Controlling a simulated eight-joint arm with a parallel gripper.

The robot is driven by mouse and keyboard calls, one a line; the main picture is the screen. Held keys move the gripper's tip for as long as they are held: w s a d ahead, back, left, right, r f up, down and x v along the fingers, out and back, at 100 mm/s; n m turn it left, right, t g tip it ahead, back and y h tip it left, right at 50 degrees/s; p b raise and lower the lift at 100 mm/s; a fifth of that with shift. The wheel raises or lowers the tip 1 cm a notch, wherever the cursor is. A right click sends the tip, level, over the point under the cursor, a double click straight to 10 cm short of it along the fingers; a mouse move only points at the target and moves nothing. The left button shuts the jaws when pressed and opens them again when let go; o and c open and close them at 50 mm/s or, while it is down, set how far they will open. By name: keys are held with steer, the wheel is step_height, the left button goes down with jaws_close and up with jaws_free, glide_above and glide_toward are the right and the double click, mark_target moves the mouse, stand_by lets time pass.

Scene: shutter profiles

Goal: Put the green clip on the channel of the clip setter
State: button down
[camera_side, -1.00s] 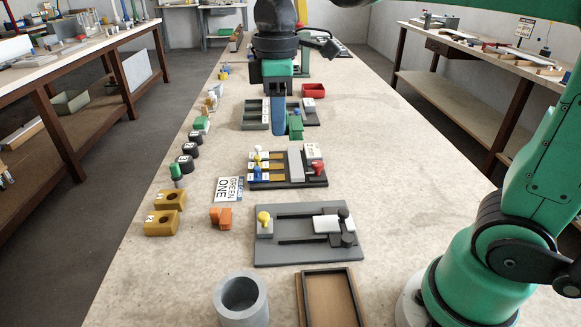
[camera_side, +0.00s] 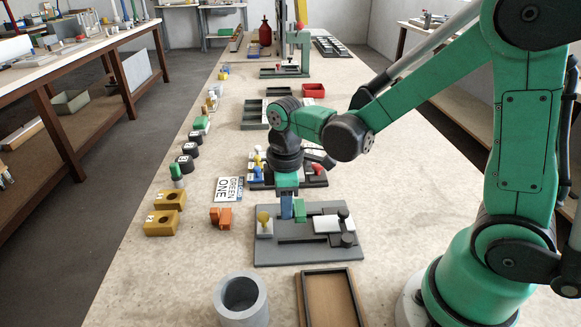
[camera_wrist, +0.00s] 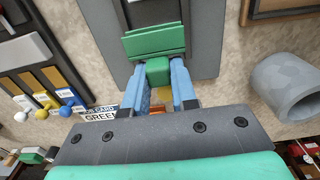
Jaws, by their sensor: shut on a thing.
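My gripper (camera_side: 287,214) is over the left part of the grey clip setter (camera_side: 345,257), fingers pointing down. Its blue fingers show in the wrist view (camera_wrist: 158,82), shut on the green clip (camera_wrist: 155,41). The clip has a wide ribbed part and a narrower block between the fingers. In the side view the green clip (camera_side: 299,209) shows just right of the fingers, low over the plate. I cannot tell whether it touches the plate. The setter has dark slots, a yellow knob (camera_side: 264,217) at its left and a white block (camera_side: 327,225) with black knobs at its right.
A grey cylinder (camera_side: 240,298) and a brown tray (camera_side: 303,306) stand in front. An orange piece (camera_side: 221,217) and a card reading GREEN ONE (camera_side: 228,189) lie at left. A fixture with coloured knobs (camera_side: 316,180) is just behind my gripper.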

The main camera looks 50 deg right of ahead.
steer(key=shift+f, duration=1.8)
steer(key=shift+f, duration=0.15)
steer(key=c, duration=1)
jaws_free()
